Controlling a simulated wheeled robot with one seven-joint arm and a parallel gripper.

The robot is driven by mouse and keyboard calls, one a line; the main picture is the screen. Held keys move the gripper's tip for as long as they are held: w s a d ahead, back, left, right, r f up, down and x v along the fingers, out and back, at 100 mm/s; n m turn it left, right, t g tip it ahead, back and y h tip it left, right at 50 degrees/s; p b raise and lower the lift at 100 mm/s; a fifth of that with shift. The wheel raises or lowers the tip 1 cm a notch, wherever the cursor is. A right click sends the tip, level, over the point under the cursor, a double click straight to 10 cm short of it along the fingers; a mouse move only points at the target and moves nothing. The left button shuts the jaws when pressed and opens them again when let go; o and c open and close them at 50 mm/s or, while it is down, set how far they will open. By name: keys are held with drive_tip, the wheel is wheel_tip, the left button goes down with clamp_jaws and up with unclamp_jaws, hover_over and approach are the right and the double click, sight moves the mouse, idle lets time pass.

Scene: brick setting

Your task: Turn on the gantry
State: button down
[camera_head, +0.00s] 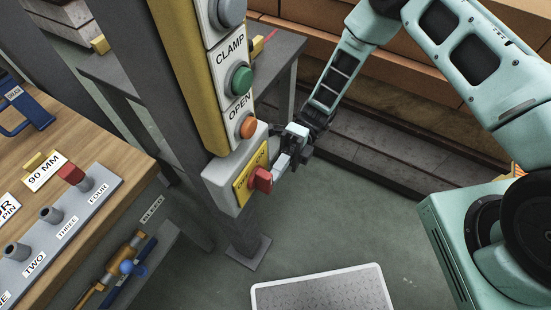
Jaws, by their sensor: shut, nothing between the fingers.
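A yellow control box (201,70) is mounted on a dark grey post. It carries a grey button at the top, a green button (241,80) below the label CLAMP, and an orange button (248,127) below the label OPEN. At its lower end a red switch knob (261,180) stands out from a yellow plate (243,188). My gripper (276,170) is shut and empty, its fingertips right beside the red knob on the right. I cannot tell whether they touch it. The writing on the yellow plate is mostly hidden.
Tools lie on a shelf (190,215) below. A metal plate (325,292) lies on the floor. Open floor is at the lower middle; a brick wall stands behind.

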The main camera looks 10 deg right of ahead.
sight(271, 187)
drive_tip(key=shift+s+a+f+g+y+b, duration=0.7)
drive_tip(key=shift+s+f+g+b, duration=0.2)
drive_tip(key=shift+b, duration=0.55)
drive_tip(key=shift+s+a+f, duration=0.1)
